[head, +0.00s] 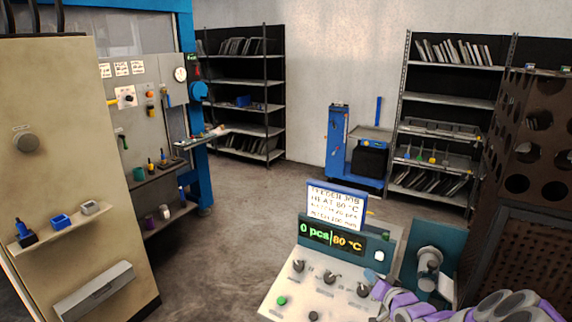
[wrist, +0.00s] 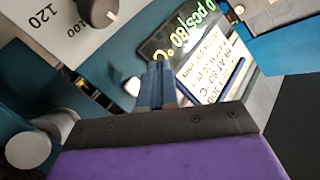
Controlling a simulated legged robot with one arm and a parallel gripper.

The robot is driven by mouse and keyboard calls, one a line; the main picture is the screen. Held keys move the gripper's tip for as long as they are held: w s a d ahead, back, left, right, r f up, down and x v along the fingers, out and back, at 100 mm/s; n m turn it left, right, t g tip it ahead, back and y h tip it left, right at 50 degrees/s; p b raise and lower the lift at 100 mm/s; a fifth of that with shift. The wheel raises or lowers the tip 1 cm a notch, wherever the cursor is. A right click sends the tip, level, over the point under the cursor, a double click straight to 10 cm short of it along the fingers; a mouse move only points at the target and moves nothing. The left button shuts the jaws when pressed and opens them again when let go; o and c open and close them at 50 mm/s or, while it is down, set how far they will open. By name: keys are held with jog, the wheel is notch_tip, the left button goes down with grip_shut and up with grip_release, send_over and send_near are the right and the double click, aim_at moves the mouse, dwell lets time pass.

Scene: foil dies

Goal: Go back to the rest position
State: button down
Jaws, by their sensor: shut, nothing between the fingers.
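My gripper (wrist: 157,84) is shut and empty in the wrist view, its dark fingers pointing toward the display of a control console. In the head view my purple and grey arm reaches in from the lower right, its end close to the console's right edge. The control console (head: 290,292) has several knobs, a green button and a dark display (head: 345,238) reading "0 pcs" and "80 °C". A blue-framed job card (head: 337,205) stands above the display. The wrist view also shows the display (wrist: 180,35), the card (wrist: 213,78) and part of a numbered dial (wrist: 97,12).
A teal machine part with a grey cylinder (head: 429,262) stands right of the console. A beige cabinet (head: 75,150) is at left, a dark perforated rack (head: 530,150) at right. Shelves (head: 245,82) and a blue trolley (head: 355,150) stand behind. The middle floor (head: 240,220) is clear.

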jog(key=s+a+r+n+g+h, duration=0.1)
jog(key=s+a+r+n+g, duration=0.15)
jog(key=s+a+g, duration=0.2)
jog(key=s+a+r+n+g+h, duration=0.1)
jog(key=s+a+r+g, duration=0.2)
jog(key=s+a, duration=0.3)
jog(key=s+a+r+g, duration=0.2)
jog(key=s+g, duration=0.1)
jog(key=s, duration=0.9)
jog(key=s+a+r+n+g, duration=0.1)
jog(key=s+a+r+g, duration=0.1)
jog(key=s, duration=1.1)
jog(key=s+a+r+g+h, duration=0.1)
jog(key=s+a+r+g, duration=0.2)
jog(key=s, duration=0.9)
jog(key=shift+s+a+g, duration=0.2)
jog(key=shift+g, duration=0.55)
